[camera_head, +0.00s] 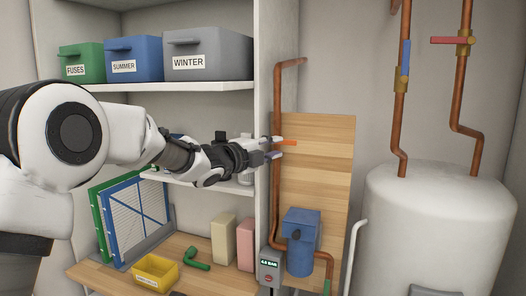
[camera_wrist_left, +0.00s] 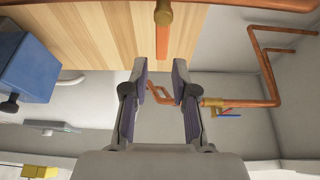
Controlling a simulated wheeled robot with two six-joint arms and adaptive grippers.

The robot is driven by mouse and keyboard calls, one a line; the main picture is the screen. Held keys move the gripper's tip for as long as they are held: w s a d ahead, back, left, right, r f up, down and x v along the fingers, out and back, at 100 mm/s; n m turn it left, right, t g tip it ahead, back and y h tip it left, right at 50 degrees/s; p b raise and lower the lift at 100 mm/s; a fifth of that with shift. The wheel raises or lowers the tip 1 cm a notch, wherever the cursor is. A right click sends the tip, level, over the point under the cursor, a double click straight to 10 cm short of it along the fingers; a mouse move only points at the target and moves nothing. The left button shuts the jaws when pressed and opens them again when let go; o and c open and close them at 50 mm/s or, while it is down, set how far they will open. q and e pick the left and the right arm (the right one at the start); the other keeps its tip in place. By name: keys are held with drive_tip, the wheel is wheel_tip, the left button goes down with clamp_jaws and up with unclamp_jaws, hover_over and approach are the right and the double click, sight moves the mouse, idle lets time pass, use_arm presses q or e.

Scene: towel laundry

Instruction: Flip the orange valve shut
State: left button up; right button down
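The orange valve handle (camera_head: 288,142) is on the vertical copper pipe (camera_head: 277,100) in front of a wooden board. In the head view it sticks out sideways to the right of the pipe. In the left wrist view the orange handle (camera_wrist_left: 163,42) hangs from a brass body at the top centre, its end near the fingertips. My left gripper (camera_head: 271,148) is beside the pipe, close to the handle. In the wrist view my left gripper (camera_wrist_left: 160,72) is open, with nothing held between its fingers. Whether a finger touches the handle cannot be told. My right gripper is not in view.
A blue box (camera_head: 300,255) and a grey pressure display (camera_head: 270,268) sit below on the pipework. A white tank (camera_head: 440,225) stands right, with blue (camera_head: 405,55) and red (camera_head: 450,40) valve handles above. Shelves with bins (camera_head: 207,55) are behind my arm.

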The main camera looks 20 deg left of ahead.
use_arm(q)
drive_tip(key=v, duration=0.5)
